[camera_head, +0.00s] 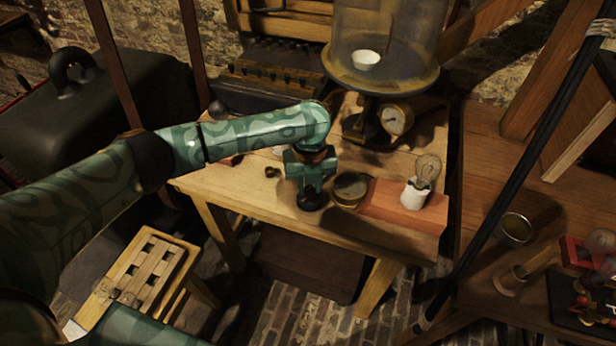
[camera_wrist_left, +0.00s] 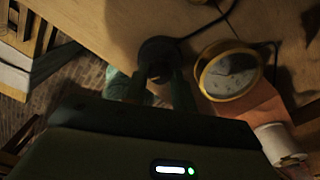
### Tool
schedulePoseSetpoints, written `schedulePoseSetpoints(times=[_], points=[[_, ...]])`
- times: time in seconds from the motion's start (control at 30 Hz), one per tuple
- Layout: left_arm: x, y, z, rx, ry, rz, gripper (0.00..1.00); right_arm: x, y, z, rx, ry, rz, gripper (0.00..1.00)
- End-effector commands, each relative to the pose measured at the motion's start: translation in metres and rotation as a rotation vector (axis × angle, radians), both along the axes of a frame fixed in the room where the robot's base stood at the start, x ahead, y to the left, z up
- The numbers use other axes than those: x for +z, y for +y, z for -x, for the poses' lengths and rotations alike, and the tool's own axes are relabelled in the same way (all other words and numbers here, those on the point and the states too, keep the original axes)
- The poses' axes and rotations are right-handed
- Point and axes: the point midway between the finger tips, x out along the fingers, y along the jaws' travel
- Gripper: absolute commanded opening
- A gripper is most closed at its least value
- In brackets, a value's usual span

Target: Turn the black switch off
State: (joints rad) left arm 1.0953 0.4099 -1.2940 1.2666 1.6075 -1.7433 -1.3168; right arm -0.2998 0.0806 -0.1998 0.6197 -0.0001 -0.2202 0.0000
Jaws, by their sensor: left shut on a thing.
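The black switch (camera_head: 309,204) is a small round dark piece on the wooden table, near its front edge. It also shows in the left wrist view (camera_wrist_left: 157,50), with a dark cable running from it. My left gripper (camera_head: 308,190) points down directly over the switch. In the left wrist view its fingers (camera_wrist_left: 152,88) are shut on the switch's upper part. The fingers hide much of that part, and I cannot tell the switch's position. My right gripper is not in view.
A brass-rimmed round instrument (camera_head: 350,189) stands close right of the switch. Further right, a bulb (camera_head: 427,170) in a white socket stands on a reddish block (camera_head: 376,203). A glass bell jar (camera_head: 385,40) with a dial (camera_head: 394,121) stands behind.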

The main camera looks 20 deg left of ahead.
Motion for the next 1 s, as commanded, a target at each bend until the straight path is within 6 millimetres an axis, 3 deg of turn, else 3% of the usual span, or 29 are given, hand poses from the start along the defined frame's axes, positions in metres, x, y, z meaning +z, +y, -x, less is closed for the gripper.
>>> schedulePoseSetpoints(times=[0.03, 0.1, 0.4, 1.0], points=[[0.010, 0.000, 0.001, 0.045, -0.001, 0.000, 0.03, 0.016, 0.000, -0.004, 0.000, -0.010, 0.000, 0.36], [0.009, 0.000, 0.001, 0.112, -0.001, -0.001, 0.03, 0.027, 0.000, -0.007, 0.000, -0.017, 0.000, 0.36], [0.006, 0.000, 0.001, 0.398, 0.001, -0.001, 0.03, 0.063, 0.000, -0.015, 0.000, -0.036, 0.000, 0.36], [0.002, 0.000, 0.001, 0.960, 0.002, -0.001, 0.03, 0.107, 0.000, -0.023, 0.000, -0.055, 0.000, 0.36]])
